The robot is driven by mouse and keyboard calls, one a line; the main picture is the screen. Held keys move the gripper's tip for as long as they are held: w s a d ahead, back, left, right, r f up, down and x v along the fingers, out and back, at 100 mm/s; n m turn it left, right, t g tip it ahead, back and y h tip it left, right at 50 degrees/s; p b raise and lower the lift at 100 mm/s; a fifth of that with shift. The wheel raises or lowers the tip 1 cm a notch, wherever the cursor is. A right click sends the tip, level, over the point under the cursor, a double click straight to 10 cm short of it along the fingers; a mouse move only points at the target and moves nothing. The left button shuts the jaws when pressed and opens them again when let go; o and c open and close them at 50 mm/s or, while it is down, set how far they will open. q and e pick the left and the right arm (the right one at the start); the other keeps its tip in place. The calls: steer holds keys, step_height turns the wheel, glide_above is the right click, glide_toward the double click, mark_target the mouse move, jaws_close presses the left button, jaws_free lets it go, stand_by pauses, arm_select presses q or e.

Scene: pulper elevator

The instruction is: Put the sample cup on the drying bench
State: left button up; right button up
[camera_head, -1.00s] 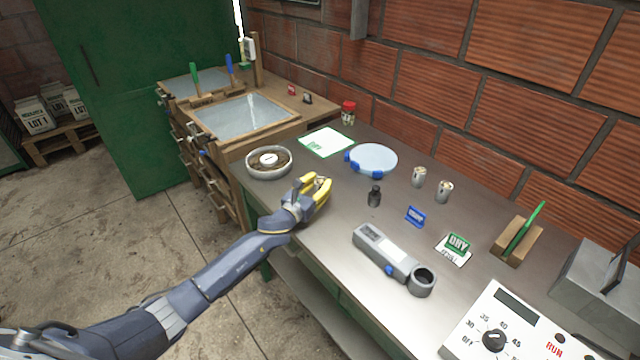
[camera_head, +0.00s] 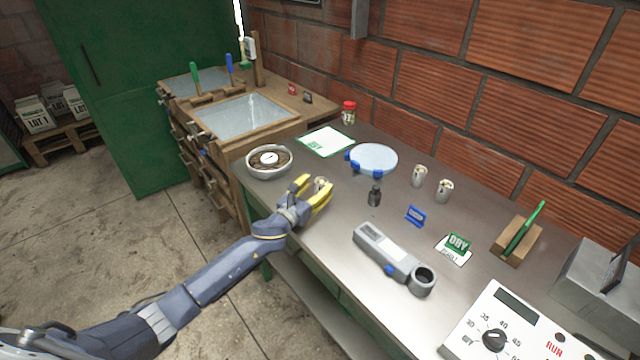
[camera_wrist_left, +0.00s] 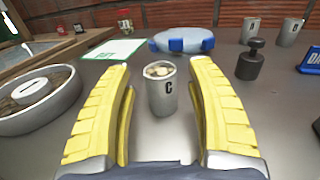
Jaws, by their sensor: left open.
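The sample cup (camera_head: 320,184) is a small pale cup, upright on the metal table. The left wrist view shows it (camera_wrist_left: 162,90) marked "C", with brownish bits inside. My left gripper (camera_head: 319,190) is open, its yellow fingers on either side of the cup; gaps show between cup and fingers in the left wrist view (camera_wrist_left: 163,95). A wooden bench (camera_head: 292,121) with grey inset panels stands at the table's left end; I cannot tell for sure that it is the drying bench. My right gripper is not in view.
Near the cup are a round dish (camera_head: 268,176), a white mat with green lettering (camera_head: 326,142), a blue-clipped disc (camera_head: 373,158) and a dark weight (camera_head: 375,195). Two similar cups (camera_head: 419,176) (camera_head: 445,190), a grey meter (camera_head: 385,253) and a control box (camera_head: 520,318) stand right.

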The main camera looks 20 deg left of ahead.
arm_select(q)
steer(key=v, duration=0.9)
steer(key=shift+s+a+r, duration=0.1)
steer(key=shift+s+a, duration=0.05)
steer(key=shift+s, duration=0.25)
